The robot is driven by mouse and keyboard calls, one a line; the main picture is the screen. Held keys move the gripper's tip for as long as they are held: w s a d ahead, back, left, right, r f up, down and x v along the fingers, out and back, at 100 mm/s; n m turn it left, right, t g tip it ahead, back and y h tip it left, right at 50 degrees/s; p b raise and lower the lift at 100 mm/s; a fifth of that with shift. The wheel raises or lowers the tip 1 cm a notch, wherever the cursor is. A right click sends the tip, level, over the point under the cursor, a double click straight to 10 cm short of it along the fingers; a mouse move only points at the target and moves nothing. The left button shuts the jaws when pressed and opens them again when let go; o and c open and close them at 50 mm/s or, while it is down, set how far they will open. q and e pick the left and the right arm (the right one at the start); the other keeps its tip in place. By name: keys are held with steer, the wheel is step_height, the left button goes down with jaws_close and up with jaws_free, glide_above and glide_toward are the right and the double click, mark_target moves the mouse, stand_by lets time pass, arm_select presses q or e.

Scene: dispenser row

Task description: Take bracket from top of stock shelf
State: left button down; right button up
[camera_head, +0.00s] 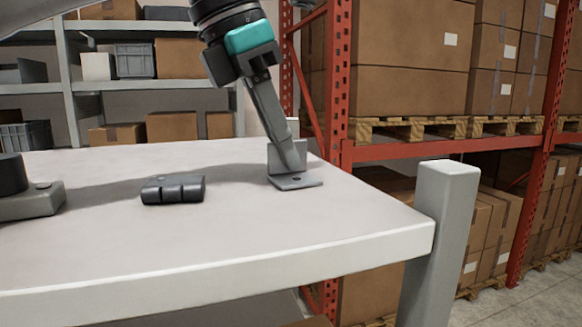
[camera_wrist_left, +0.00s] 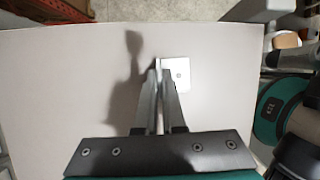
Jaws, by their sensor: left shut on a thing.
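The bracket (camera_head: 293,182) is a grey L-shaped metal piece near the right end of the shelf's pale top (camera_head: 240,225). Its flat foot is at the shelf surface and its upright plate stands behind the fingers. My left gripper (camera_head: 292,160) comes down from above, tilted, and is shut on the upright plate. In the left wrist view the fingers (camera_wrist_left: 160,78) close on the plate, and the bracket's foot with its hole (camera_wrist_left: 178,74) shows to the right. I cannot tell whether the foot touches the surface. My right gripper is not in view.
A dark ribbed block (camera_head: 173,189) lies on the shelf top left of the bracket. A grey and black part (camera_head: 30,200) stands at the left edge. A grey corner post (camera_head: 440,240) rises at the right front. Red racking (camera_head: 338,80) with boxes stands behind.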

arm_select(q)
steer(key=shift+r, duration=0.15)
stand_by(0.7)
step_height(320, 180, up, 9)
steer(key=shift+r, duration=0.3)
stand_by(0.4)
